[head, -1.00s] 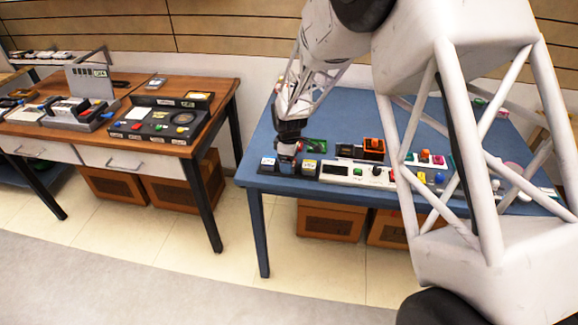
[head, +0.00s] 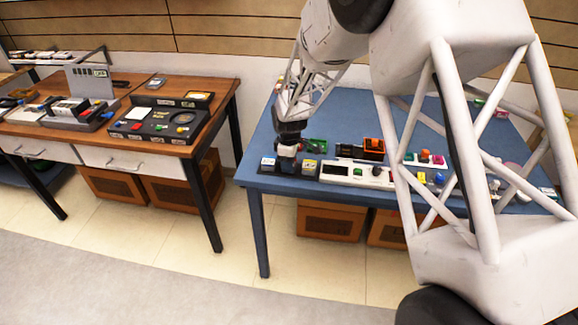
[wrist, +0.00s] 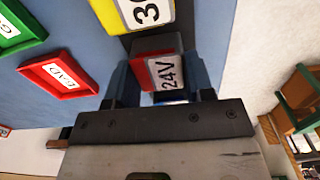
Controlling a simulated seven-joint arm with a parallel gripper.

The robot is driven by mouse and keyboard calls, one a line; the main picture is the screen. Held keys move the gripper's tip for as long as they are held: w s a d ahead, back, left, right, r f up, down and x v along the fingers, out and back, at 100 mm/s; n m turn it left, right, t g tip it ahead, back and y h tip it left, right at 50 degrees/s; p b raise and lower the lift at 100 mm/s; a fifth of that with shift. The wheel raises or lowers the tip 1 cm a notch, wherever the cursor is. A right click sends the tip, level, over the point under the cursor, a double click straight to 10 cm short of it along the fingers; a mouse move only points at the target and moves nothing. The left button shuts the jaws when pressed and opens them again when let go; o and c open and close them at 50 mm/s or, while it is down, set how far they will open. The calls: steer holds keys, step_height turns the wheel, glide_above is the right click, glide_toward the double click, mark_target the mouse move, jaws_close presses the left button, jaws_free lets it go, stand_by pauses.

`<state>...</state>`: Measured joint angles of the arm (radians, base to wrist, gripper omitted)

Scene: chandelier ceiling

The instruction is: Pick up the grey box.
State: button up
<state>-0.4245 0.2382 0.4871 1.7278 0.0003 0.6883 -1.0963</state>
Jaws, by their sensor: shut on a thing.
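My gripper (wrist: 160,85) is shut at the near left of the blue table; it also shows in the head view (head: 288,141). A small block, apparently the grey box (wrist: 155,44), shows between the fingers in the wrist view. It has a dark grey face and a red-and-white label reading "24V". The gripper body hides its lower part. In the head view the gripper covers most of it, and I cannot tell whether it is clear of the table. A yellow-labelled block (head: 309,167) stands to its right and a white-labelled block (head: 268,164) to its left.
A brown desk (head: 215,92) stands apart at left.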

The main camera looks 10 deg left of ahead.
steer(key=shift+r, duration=0.1)
steer(key=shift+r, duration=0.75)
step_height(320, 180, up, 2)
steer(key=shift+r, duration=0.1)
steer(key=s+d, duration=0.3)
steer(key=s, duration=0.4)
steer(key=s+d+r, duration=0.1)
steer(key=s+d, duration=0.2)
steer(key=s, duration=0.4)
steer(key=shift+s+d, duration=0.2)
steer(key=shift+s, duration=0.1)
steer(key=w+d, duration=0.1)
steer(key=w, duration=0.3)
steer(key=w+d+r, duration=0.1)
steer(key=w+d, duration=0.1)
steer(key=w, duration=0.3)
steer(key=w+d, duration=0.1)
steer(key=w, duration=0.3)
steer(key=shift+w+d+r, duration=0.2)
steer(key=shift+w, duration=0.1)
steer(key=w+d+r, duration=0.1)
steer(key=w+d, duration=0.7)
steer(key=w, duration=0.6)
steer(key=shift+d+n, duration=0.3)
steer(key=shift+f, duration=0.1)
